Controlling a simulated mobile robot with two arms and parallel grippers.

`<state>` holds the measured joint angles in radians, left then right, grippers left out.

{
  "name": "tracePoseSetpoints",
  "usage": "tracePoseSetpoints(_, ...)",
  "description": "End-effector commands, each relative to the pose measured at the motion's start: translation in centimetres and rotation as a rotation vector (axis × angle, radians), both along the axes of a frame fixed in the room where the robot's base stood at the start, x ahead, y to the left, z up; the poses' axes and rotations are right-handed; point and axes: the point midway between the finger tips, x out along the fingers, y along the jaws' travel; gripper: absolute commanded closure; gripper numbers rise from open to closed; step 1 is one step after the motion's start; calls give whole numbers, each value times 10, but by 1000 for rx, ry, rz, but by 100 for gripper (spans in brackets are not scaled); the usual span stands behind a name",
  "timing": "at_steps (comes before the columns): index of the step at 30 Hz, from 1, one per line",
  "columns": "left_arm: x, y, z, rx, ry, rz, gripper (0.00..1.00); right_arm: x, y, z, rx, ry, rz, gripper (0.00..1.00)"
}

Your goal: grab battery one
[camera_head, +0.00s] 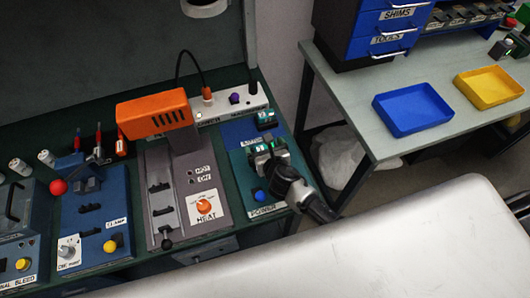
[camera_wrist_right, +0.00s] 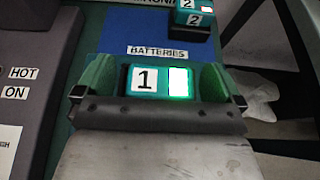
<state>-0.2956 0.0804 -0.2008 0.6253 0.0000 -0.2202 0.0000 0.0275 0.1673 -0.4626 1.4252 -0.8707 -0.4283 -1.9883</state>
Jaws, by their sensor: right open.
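Battery one (camera_wrist_right: 145,79) is a teal block with a white "1" label and a glowing green light, seen in the right wrist view. My right gripper (camera_wrist_right: 157,82) is open, with one green finger pad on each side of the battery. A narrow gap seems to show on both sides. In the head view my right gripper (camera_head: 268,150) is over the blue-green POWER unit (camera_head: 239,168), and it mostly covers the battery there. The battery's lower part is hidden by the gripper body. My left gripper is not in view.
Battery two (camera_wrist_right: 195,14), with a red light, stands just beyond on the blue BATTERIES area (camera_wrist_right: 117,36); it also shows in the head view (camera_head: 266,118). The grey HEAT unit (camera_head: 190,190) with its orange heater head (camera_head: 153,114) is close on the left.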

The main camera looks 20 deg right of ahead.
Motion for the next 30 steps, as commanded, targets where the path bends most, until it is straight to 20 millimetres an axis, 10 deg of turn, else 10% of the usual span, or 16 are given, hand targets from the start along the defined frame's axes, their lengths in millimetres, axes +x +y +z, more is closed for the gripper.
tracePoseSetpoints(6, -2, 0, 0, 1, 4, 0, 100, 0, 0, 0, 0, 0, -1, 5)
tracePoseSetpoints(18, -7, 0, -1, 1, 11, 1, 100, 0, 0, 0, 0, 0, -1, 66)
tracePoseSetpoints(30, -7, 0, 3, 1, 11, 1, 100, 1, -1, 10, -2, -5, -1, 67)
